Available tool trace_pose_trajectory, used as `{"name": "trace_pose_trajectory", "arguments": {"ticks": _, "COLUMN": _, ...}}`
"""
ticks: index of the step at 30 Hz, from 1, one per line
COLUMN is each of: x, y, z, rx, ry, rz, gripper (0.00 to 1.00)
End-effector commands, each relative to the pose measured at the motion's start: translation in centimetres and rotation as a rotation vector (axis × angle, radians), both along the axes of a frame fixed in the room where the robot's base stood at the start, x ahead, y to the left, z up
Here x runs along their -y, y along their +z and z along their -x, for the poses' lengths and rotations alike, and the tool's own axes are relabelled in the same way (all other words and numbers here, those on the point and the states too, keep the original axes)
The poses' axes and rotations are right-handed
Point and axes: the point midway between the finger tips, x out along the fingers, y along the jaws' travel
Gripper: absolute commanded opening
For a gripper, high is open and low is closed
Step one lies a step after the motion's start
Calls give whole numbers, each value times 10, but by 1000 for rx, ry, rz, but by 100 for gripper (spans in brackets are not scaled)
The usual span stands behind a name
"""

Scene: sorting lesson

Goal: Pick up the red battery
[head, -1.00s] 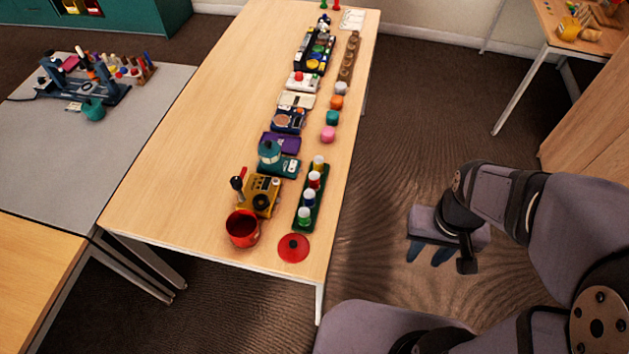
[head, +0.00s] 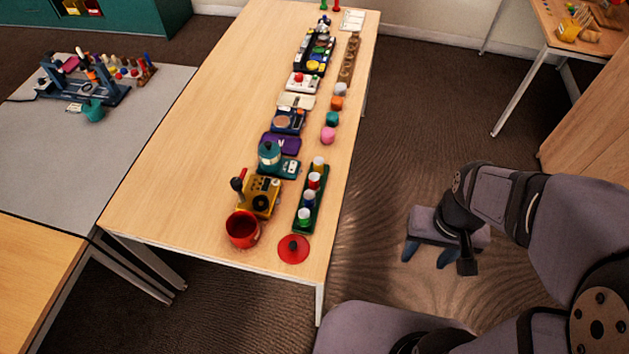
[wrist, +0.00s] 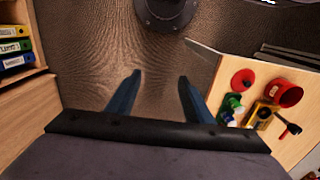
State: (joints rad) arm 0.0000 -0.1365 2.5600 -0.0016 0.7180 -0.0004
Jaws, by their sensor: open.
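The red battery (head: 314,181) stands upright in a dark green holder (head: 299,226) near the front right of the long wooden table. It has a pale top and stands between a yellow one and a blue one, with a green one nearest the front. My gripper (head: 428,256) is open and empty, over the carpet to the right of the table and well apart from the battery. In the wrist view my gripper (wrist: 160,77) shows its two fingers spread over bare floor. The holder (wrist: 231,102) shows small at right there; I cannot pick out the red battery in it.
The table's left half is clear. A shelf with binders (wrist: 14,50) is at left.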

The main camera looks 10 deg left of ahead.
Motion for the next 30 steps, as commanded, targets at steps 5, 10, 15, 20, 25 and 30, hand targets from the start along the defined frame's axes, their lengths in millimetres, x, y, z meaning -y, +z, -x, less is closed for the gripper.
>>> {"name": "trace_pose_trajectory", "arguments": {"ticks": 5, "x": -1, "y": -2, "z": -3, "rx": 3, "ry": 4, "rz": 0, "gripper": 47}}
{"name": "trace_pose_trajectory", "arguments": {"ticks": 10, "x": -10, "y": -16, "z": -24, "rx": 27, "ry": 35, "rz": 1, "gripper": 47}}
{"name": "trace_pose_trajectory", "arguments": {"ticks": 15, "x": -35, "y": -40, "z": -71, "rx": 85, "ry": 107, "rz": 0, "gripper": 47}}
{"name": "trace_pose_trajectory", "arguments": {"ticks": 20, "x": -76, "y": -63, "z": -124, "rx": 156, "ry": 194, "rz": -9, "gripper": 47}}
{"name": "trace_pose_trajectory", "arguments": {"ticks": 25, "x": -132, "y": -85, "z": -170, "rx": 233, "ry": 287, "rz": -27, "gripper": 47}}
{"name": "trace_pose_trajectory", "arguments": {"ticks": 30, "x": -191, "y": -102, "z": -203, "rx": 303, "ry": 370, "rz": -53, "gripper": 47}}
